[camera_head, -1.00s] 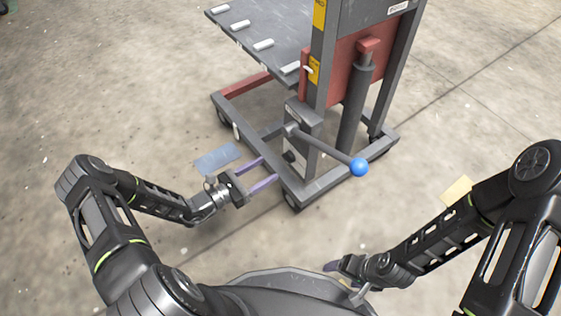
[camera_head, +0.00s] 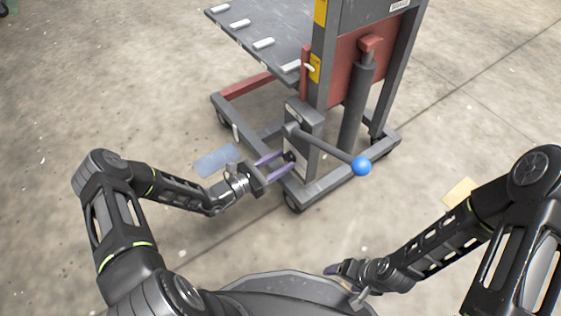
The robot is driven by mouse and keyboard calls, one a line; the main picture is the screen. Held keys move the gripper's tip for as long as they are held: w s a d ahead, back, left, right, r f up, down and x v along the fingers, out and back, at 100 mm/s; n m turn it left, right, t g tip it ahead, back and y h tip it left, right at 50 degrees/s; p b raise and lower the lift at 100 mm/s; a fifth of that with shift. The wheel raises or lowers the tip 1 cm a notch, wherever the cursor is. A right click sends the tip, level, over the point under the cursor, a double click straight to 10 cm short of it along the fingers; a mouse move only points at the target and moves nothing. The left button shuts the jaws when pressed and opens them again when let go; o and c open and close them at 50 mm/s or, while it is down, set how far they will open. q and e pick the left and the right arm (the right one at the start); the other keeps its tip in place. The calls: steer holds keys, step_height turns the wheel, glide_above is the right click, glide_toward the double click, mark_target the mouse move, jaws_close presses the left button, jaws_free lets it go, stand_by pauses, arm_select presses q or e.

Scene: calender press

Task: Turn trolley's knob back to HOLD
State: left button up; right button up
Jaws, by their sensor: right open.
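The grey trolley (camera_head: 310,190) stands ahead of me with a grey upright box (camera_head: 301,138) low on its near side. A small dark knob (camera_head: 290,157) sits on the left face of this box. My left gripper (camera_head: 289,160) is open, its two purple fingers reaching to the knob, one on each side. I cannot tell whether they touch it. The knob's markings are too small to read. My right gripper (camera_head: 333,269) is low near my base, away from the trolley; it is open and partly hidden.
A long lever with a blue ball (camera_head: 362,166) sticks out from the box to the right. The trolley's platform (camera_head: 265,35) with several white rollers is at the back. A blue patch (camera_head: 216,160) and a yellow patch (camera_head: 459,192) lie on the floor. The floor around is clear.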

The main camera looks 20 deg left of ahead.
arm_select(q)
jaws_close()
steer(key=shift+n, duration=0.5)
steer(key=shift+n+p, duration=0.5)
steer(key=shift+n, duration=0.4)
steer(key=n, duration=0.3)
steer(key=shift+w+a+p, duration=0.1)
steer(key=shift+p, duration=0.2)
steer(key=n, duration=0.5)
steer(key=shift+a+f+n, duration=0.1)
steer(key=shift+n, duration=0.3)
steer(key=n, duration=0.6)
steer(key=shift+f+n, duration=0.2)
steer(key=shift+n, duration=0.1)
